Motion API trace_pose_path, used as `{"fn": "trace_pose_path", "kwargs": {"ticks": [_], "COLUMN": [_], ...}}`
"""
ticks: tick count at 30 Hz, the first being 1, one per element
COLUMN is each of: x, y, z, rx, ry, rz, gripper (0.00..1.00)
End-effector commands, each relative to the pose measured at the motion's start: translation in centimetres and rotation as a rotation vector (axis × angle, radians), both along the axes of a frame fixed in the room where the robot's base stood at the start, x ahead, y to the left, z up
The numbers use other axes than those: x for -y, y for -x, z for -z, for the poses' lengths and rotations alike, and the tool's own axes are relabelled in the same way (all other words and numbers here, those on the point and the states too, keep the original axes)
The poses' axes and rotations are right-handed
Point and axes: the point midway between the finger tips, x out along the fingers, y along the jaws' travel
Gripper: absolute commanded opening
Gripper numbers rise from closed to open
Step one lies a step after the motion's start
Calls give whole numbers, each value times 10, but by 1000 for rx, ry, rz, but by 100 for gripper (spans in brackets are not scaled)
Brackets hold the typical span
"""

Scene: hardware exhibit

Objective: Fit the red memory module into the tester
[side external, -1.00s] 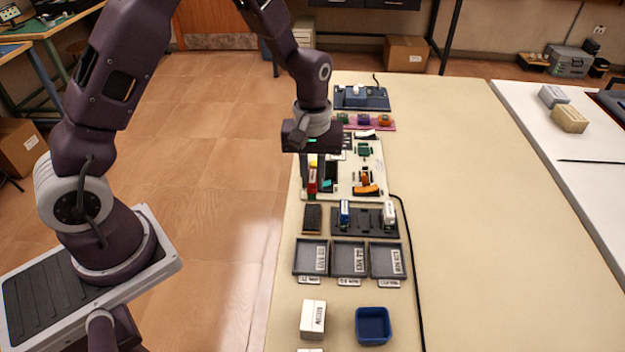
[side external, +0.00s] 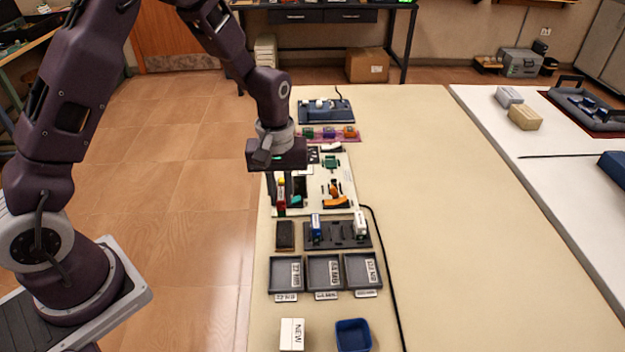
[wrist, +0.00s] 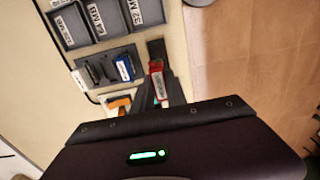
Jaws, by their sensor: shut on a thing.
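My gripper (side external: 283,193) is shut on the red memory module (side external: 281,205). The module stands upright between the fingers at the near left corner of a pale board (side external: 312,208). In the wrist view the red module (wrist: 157,82) shows a white label, and its lower end is hidden by the fingers. I cannot tell whether it touches the board. The pale board carries an orange part (side external: 336,202) and a green part (side external: 329,161). A blue-grey device (side external: 340,117) stands at the far end of the table. I cannot tell for sure which of these is the tester.
Nearer stand a dark block (side external: 285,236) and a dark rack (side external: 338,242) with a blue module (side external: 316,226) and a white one (side external: 360,224). Three labelled grey trays (side external: 325,290), a white box (side external: 291,333) and a blue bin (side external: 352,347) follow. The table's right side is clear.

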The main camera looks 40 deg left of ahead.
Motion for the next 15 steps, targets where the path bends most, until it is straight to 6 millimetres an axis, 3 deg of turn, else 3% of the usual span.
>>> {"fn": "trace_pose_path", "kwargs": {"ticks": [11, 15], "x": [-1, -11], "y": [-5, -41], "z": [1, 4], "rx": [-1, -2], "ry": [-1, -6], "rz": [-6, -48], "gripper": [0, 0]}}
